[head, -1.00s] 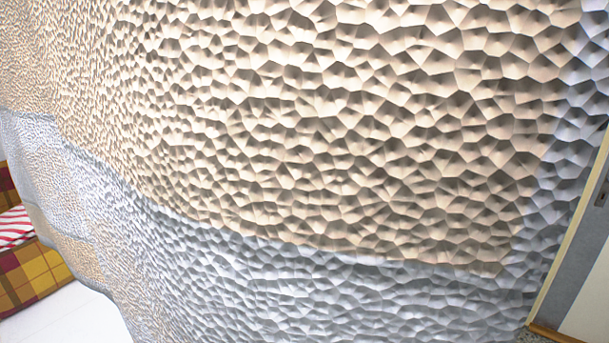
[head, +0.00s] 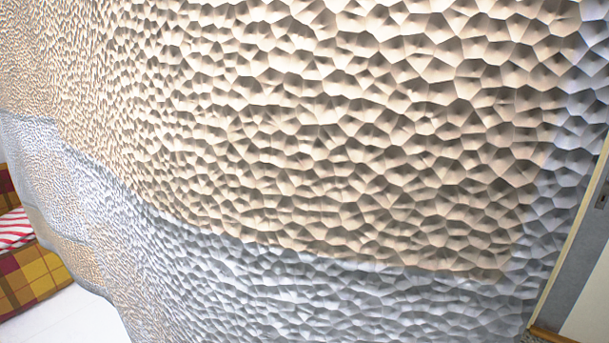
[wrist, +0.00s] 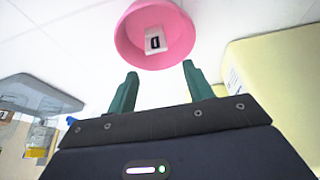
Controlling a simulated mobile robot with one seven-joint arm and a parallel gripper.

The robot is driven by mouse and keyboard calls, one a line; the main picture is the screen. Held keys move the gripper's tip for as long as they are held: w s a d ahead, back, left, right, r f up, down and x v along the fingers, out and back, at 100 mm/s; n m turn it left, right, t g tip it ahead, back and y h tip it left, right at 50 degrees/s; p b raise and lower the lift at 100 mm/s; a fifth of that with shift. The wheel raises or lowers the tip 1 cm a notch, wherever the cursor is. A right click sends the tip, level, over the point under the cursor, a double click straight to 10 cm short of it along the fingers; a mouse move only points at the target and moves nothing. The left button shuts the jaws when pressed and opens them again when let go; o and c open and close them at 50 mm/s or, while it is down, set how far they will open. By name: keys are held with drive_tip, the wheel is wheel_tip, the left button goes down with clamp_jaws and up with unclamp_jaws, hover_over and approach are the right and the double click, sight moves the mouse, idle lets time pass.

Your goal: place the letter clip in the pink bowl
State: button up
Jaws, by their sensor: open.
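The pink bowl (wrist: 120,40) is at the top of the wrist view, with its inside facing the camera. A small white piece with a dark outlined mark (wrist: 155,41) lies inside it, against the bowl's inner surface; it looks like the letter clip, though it is too small to be sure. My gripper (wrist: 158,80) is open, its two green fingers spread apart with nothing between them. The fingertips point toward the bowl and appear just short of its near rim in the picture. The head view shows neither bowl, clip nor gripper.
In the wrist view, a pale yellow block (wrist: 275,75) stands at right and a grey translucent tray (wrist: 35,95) at left. A textured beige and grey surface (head: 330,150) fills most of the head view, with a plaid box (head: 35,280) at left.

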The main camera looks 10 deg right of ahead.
drive_tip(key=shift+r, duration=1.45)
drive_tip(key=s+d+r+n+y, duration=0.1)
drive_tip(key=s+d+r, duration=0.1)
drive_tip(key=s+r, duration=0.5)
drive_tip(key=s+d+r+n, duration=0.2)
drive_tip(key=s+r, duration=0.1)
drive_tip(key=s, duration=0.8)
drive_tip(key=s+d+r+n+y, duration=0.15)
drive_tip(key=s+r, duration=0.25)
drive_tip(key=s, duration=0.5)
drive_tip(key=s+f+n, duration=0.2)
drive_tip(key=s, duration=1.3)
drive_tip(key=s+f+n+t, duration=0.1)
drive_tip(key=s+f+n, duration=0.1)
drive_tip(key=s, duration=1.3)
drive_tip(key=shift+s+d+f+y, duration=0.3)
drive_tip(key=shift+d+f+y, duration=0.05)
drive_tip(key=shift+d, duration=0.1)
